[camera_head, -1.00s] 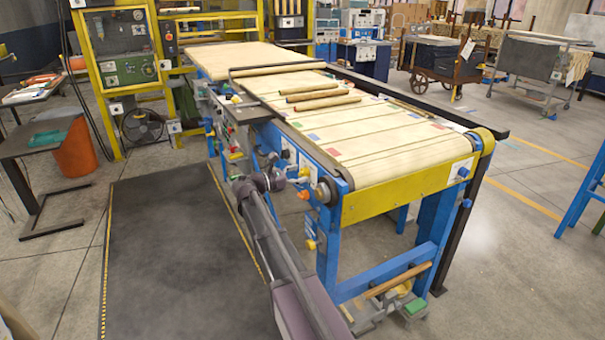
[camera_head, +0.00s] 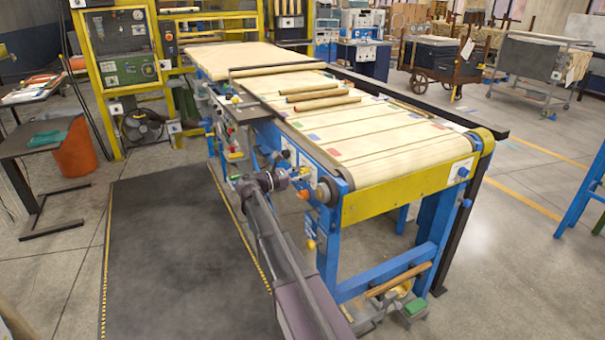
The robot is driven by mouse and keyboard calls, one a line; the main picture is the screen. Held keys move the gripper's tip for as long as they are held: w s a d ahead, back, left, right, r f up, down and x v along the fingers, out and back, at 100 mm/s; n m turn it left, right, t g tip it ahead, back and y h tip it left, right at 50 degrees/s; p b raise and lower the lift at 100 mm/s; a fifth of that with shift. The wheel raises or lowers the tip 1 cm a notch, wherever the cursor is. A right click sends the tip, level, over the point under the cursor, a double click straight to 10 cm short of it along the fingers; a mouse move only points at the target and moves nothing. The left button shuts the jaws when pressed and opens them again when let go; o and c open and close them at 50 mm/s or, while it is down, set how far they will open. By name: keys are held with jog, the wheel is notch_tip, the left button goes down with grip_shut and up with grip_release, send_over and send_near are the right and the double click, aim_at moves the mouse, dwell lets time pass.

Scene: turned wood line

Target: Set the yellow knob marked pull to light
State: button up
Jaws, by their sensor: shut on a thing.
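My gripper (camera_head: 287,177) is at the control side of the blue conveyor table, close to its blue panel (camera_head: 308,170). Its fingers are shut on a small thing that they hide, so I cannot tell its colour. An orange knob (camera_head: 303,194) sits just below and right of the gripper. A yellow knob-like part (camera_head: 310,244) shows lower down by the table leg, apart from the gripper. Another small yellow part (camera_head: 236,99) stands farther along the side. No marking on any knob is readable at this size.
The conveyor belt (camera_head: 375,150) carries several wooden rods (camera_head: 316,95). A yellow end plate (camera_head: 405,192) closes its near end. A dark floor mat (camera_head: 180,250) lies clear to the left. An orange bin (camera_head: 75,150) and a dark table (camera_head: 35,145) stand farther left.

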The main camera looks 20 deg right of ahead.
jog(key=shift+m, duration=0.5)
jog(key=m, duration=0.3)
jog(key=shift+m, duration=0.3)
jog(key=m, duration=0.4)
jog(key=shift+s+f, duration=0.1)
jog(key=m, duration=0.5)
jog(key=shift+f, duration=0.1)
jog(key=shift+m, duration=2)
jog(key=o, duration=1.2)
jog(key=shift+c, duration=0.2)
